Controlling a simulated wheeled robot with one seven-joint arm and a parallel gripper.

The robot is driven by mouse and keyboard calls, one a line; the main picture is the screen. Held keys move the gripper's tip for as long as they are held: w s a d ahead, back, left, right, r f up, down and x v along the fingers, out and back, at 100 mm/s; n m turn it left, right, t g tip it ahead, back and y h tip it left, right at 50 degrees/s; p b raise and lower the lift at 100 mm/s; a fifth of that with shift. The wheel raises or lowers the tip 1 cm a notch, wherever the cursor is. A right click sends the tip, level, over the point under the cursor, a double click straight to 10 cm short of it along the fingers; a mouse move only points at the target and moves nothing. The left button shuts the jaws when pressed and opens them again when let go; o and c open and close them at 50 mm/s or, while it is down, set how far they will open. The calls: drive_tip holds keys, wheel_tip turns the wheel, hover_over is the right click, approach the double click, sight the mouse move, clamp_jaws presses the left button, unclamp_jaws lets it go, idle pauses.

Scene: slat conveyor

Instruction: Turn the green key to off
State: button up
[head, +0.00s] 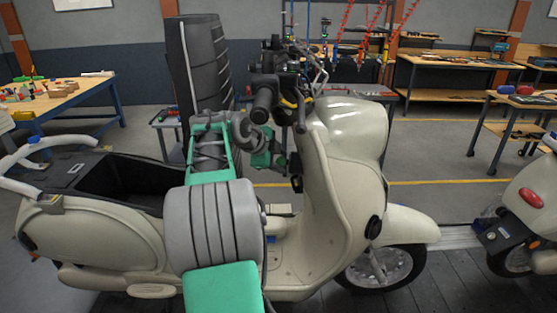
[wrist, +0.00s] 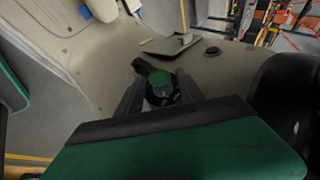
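The green key (wrist: 160,78) shows in the wrist view, with a dark round lock body around and below it on the beige scooter panel. My gripper (wrist: 159,77) is open, with one dark finger on each side of the key and a small gap visible on both sides. I cannot tell how deep the key sits between the fingers. In the head view my gripper (head: 296,173) is at the inner side of the beige scooter's (head: 345,200) front shield, below the handlebar. The key is hidden there.
The handlebar and its grip (head: 263,103) stand close above my gripper. A second scooter (head: 535,200) is at the right edge. Workbenches (head: 65,100) stand farther back.

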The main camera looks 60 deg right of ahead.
clamp_jaws()
drive_tip(key=shift+c, duration=1.7)
unclamp_jaws()
drive_tip(key=c, duration=0.6)
drive_tip(key=shift+o, duration=0.2)
drive_tip(key=shift+r+p, duration=0.2)
drive_tip(key=shift+p, duration=0.25)
drive_tip(key=shift+y+p, duration=0.3)
drive_tip(key=shift+p, duration=0.35)
drive_tip(key=shift+d+n+g+y, duration=0.1)
drive_tip(key=shift+n+g+y, duration=0.35)
drive_tip(key=shift+y, duration=0.45)
drive_tip(key=o, duration=1.2)
